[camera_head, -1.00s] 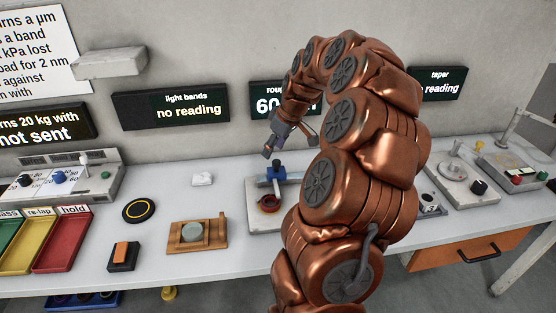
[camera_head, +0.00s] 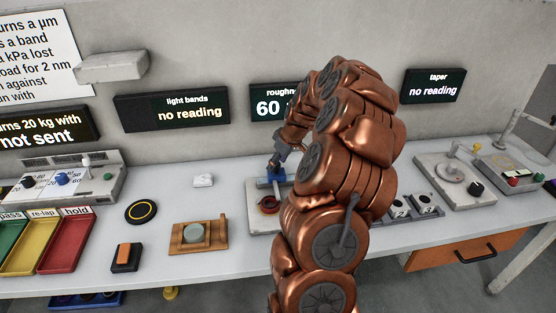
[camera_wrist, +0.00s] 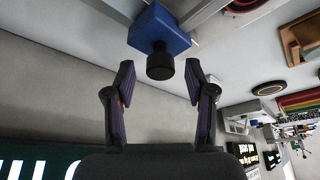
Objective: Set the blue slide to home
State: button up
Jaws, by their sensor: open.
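The blue slide (camera_wrist: 158,28) is a blue block with a black round knob (camera_wrist: 160,63) on it, in the upper middle of the wrist view. In the head view the blue slide (camera_head: 277,183) sits on a grey plate (camera_head: 256,219), behind a reddish ring (camera_head: 269,205). My gripper (camera_wrist: 158,85) is open, its two fingers on either side of the knob and a little short of it. No finger visibly touches the knob. In the head view my gripper (camera_head: 275,162) is just above the slide, and my arm hides the plate's right part.
A wooden block with a grey disc (camera_head: 197,235), a black round pad (camera_head: 140,211) and a small white block (camera_head: 203,180) lie to the left. Coloured trays (camera_head: 67,240) stand at far left. The wall and a display (camera_head: 272,104) are close behind.

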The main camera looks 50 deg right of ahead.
jog(key=shift+f, duration=0.1)
jog(key=shift+c, duration=0.2)
grip_shut()
dwell(0.4)
